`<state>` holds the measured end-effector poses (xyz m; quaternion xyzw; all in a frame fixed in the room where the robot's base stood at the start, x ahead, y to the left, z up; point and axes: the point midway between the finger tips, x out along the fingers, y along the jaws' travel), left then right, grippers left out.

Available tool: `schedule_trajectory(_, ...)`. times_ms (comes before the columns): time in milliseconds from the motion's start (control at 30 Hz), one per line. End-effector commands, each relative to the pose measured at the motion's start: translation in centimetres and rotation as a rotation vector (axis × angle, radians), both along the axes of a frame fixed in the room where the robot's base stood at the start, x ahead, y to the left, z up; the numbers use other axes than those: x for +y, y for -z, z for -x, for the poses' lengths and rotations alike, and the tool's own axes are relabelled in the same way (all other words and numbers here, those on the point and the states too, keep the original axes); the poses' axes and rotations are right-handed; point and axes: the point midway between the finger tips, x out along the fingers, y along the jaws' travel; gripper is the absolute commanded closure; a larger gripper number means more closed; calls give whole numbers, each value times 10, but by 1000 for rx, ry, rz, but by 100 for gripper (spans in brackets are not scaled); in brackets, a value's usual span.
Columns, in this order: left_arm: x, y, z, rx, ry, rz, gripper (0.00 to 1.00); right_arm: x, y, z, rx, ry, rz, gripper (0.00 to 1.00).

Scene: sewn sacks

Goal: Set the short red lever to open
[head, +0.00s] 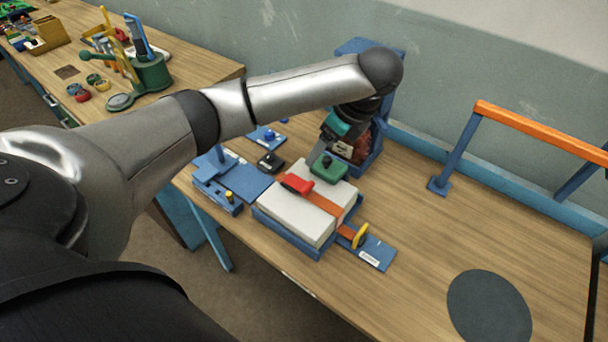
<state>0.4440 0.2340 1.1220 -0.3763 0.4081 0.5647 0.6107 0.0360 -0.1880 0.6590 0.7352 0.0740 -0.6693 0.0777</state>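A short red lever (298,183) lies on top of a pale block-like sack (290,213), near the upper end of an orange strap (326,204). It looks low and nearly flat; I cannot tell its setting. A green piece (329,169) sits just behind it on the sack. My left arm reaches in from the left, and my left gripper (318,154) points down just above and behind the red lever, close to the green piece. The gripper's fingers are small and partly hidden by its own body, so their opening is unclear. My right gripper is out of view.
A blue tray (290,235) holds the sack. A yellow handle (361,236) stands on a blue plate (378,254) to its right. A blue stand (370,47) rises behind the gripper. An orange rail (540,130) stands at right. The table's front right is clear around a dark disc (489,306).

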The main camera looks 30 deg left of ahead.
Motion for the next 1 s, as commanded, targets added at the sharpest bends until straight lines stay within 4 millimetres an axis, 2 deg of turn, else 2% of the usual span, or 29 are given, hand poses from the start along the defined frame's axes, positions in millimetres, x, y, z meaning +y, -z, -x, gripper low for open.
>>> schedule_trajectory(167,9,20,1,6,-3,-3,25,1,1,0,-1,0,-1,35)
schedule_trajectory(500,36,88,-2,3,-3,-2,25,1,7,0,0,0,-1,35)
schedule_trajectory(700,50,121,-3,1,-2,-1,25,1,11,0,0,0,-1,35)
schedule_trajectory(833,54,133,-4,1,-1,0,25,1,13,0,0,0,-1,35)
schedule_trajectory(1000,57,140,-4,0,0,0,25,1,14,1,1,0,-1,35)
